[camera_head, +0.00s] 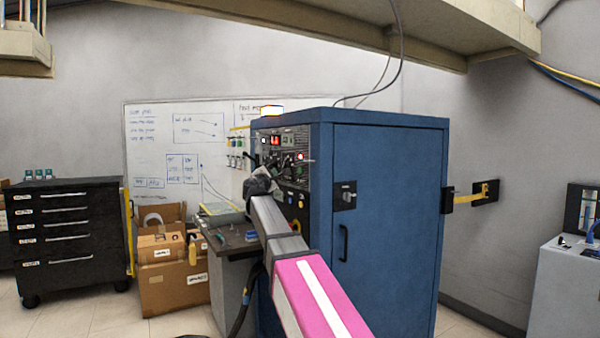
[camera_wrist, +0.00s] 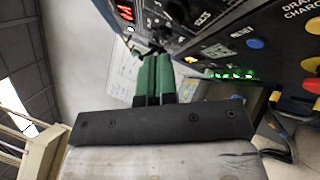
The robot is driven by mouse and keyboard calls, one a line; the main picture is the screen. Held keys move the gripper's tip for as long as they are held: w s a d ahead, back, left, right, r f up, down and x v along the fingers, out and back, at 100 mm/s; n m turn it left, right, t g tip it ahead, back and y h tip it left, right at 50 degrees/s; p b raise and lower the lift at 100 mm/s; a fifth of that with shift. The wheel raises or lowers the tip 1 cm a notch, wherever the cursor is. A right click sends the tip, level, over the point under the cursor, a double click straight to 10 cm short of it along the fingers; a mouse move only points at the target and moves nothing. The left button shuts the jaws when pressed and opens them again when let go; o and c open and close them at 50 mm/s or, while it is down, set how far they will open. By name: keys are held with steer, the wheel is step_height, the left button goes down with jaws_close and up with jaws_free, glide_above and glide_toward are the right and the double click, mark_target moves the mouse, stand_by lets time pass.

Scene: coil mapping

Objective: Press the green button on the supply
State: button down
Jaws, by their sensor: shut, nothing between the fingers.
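The supply is a tall blue cabinet (camera_head: 385,210) in the head view, with a dark control panel (camera_head: 268,172) on its left-hand face. The panel carries red lit displays, knobs and coloured buttons. My gripper (camera_wrist: 153,80) shows in the wrist view as two green fingers pressed together, empty, beside the panel. Several small green lit spots (camera_wrist: 232,73) show to the right of the fingers. I cannot tell which of them, if any, is the green button. In the head view my arm covers part of the panel's lower side, and the fingertips are hidden.
A lit lamp (camera_head: 271,110) tops the cabinet. A workbench (camera_head: 232,242) stands left of it, then cardboard boxes (camera_head: 172,290) and a black drawer cabinet (camera_head: 70,235). Some floor is clear.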

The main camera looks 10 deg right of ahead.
steer(key=w+d, duration=0.2)
steer(key=d, duration=0.6)
steer(key=shift+w, duration=0.3)
steer(key=shift+d, duration=0.2)
stand_by(1.7)
steer(key=shift+w+d, duration=0.15)
steer(key=shift+d, duration=0.1)
steer(key=shift+w+d, duration=0.1)
steer(key=shift+d, duration=0.25)
stand_by(0.8)
stand_by(0.3)
steer(key=shift+s+a, duration=0.25)
steer(key=shift+a, duration=0.5)
steer(key=shift+a, duration=0.1)
steer(key=a, duration=0.1)
steer(key=s+a, duration=0.1)
steer(key=a, duration=0.2)
steer(key=shift+s+a, duration=0.25)
